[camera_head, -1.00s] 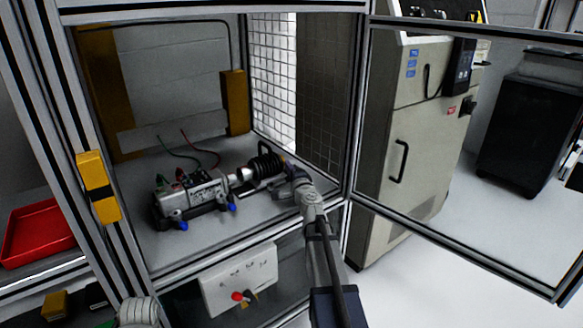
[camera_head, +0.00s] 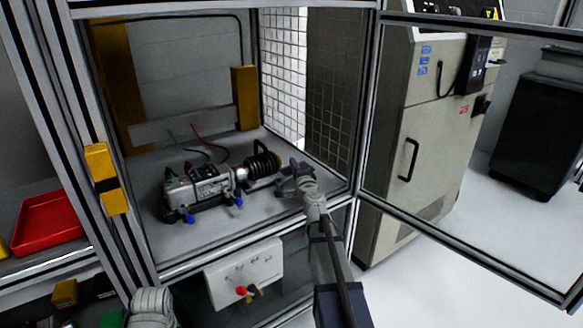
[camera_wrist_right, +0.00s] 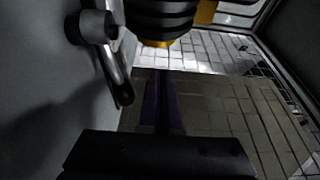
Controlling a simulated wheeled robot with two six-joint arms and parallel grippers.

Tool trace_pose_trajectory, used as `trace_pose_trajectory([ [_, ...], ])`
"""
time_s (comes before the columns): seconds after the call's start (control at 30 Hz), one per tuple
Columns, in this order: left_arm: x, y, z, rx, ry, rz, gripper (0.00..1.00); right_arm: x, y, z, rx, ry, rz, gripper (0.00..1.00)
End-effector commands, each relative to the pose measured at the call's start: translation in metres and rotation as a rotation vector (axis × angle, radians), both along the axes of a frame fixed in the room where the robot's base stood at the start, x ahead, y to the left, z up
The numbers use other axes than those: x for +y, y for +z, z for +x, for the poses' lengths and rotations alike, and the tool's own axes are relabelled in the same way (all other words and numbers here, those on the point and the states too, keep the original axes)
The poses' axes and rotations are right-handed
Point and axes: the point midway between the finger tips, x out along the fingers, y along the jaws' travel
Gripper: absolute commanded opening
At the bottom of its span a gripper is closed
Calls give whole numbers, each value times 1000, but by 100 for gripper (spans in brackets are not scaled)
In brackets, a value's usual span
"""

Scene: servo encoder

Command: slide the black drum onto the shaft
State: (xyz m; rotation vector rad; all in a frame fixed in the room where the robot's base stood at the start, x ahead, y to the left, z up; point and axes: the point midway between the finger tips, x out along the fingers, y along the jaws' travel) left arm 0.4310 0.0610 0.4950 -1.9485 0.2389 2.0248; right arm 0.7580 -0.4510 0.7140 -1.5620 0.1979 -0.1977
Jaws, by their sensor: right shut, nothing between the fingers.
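The black ribbed drum (camera_head: 263,164) sits at the right end of the servo unit (camera_head: 200,187), in line with it, inside the cabinet. A silver collar (camera_head: 240,174) shows between them; how far the drum sits on the shaft cannot be told, as the shaft is hidden. My right gripper (camera_head: 287,177) is shut and empty, just right of the drum. In the right wrist view the drum (camera_wrist_right: 160,15) is at the top edge, with a yellow part below it, and my dark finger pads (camera_wrist_right: 162,85) are apart from it. My left gripper is out of view.
A metal lever (camera_wrist_right: 112,55) stands close left in the wrist view. Red and green leads rise behind the unit. The cabinet's mesh side wall (camera_head: 328,95) is to the right, beyond my gripper. A control box (camera_head: 243,272) sits below the shelf. A red tray (camera_head: 48,222) is far left.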

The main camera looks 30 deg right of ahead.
Motion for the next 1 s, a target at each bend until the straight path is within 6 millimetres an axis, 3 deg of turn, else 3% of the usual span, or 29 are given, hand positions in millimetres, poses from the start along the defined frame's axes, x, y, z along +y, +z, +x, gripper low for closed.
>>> trace_pose_trajectory([
  [0.03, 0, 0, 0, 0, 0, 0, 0, -6, 0, 4, 0, 0, 0, 0],
  [0.2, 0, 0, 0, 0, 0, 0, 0, 9, 0, -44, 0, 0, 0, 0],
  [0.43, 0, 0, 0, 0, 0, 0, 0, 20, 0, -86, 0, 0, 0, 0],
  [0.6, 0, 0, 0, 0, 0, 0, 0, 22, 0, -96, 0, 1, 0, 0],
  [1.0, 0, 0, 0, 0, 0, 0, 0, 22, 0, -95, 0, 1, 0, 0],
])
